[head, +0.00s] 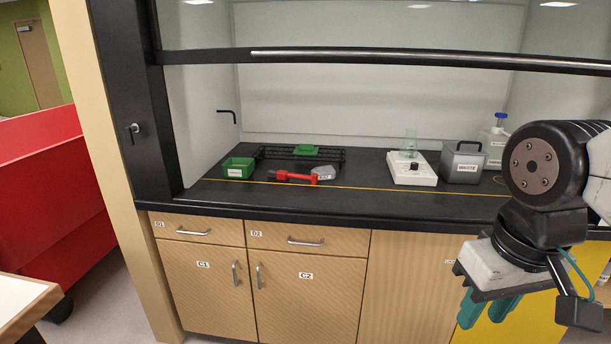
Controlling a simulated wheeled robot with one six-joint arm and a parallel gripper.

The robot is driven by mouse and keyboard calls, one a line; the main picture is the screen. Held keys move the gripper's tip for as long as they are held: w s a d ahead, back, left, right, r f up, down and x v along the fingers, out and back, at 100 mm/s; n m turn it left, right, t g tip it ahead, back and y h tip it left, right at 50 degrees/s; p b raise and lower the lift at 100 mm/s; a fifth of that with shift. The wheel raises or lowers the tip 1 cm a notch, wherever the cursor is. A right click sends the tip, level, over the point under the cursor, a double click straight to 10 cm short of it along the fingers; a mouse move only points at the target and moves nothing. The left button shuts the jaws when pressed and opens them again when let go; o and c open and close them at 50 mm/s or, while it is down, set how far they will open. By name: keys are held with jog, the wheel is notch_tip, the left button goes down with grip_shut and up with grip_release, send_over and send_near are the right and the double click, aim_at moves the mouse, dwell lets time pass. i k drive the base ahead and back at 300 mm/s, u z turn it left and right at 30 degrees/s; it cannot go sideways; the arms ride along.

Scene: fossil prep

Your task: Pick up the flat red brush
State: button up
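A flat red tool (295,177), which looks like the red brush, lies on the black bench top inside the fume hood. Its dark end points left, and its right end meets or overlaps a grey labelled piece (323,173); I cannot tell whether they touch. My gripper (485,309) has teal fingers and hangs at the lower right, in front of the cabinets and well away from the red tool. Its fingers are apart with nothing visible between them.
A green labelled bin (239,167) and a black rack (270,154) with a green item (306,150) sit near the tool. A white hot plate (412,176) with a flask and a grey waste box (464,164) stand right. The raised sash bar (400,59) crosses above.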

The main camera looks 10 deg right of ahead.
aim_at(281, 174)
jog(key=i, duration=0.65)
jog(key=u, duration=0.65)
jog(key=i, duration=0.6)
jog(key=u, duration=0.5)
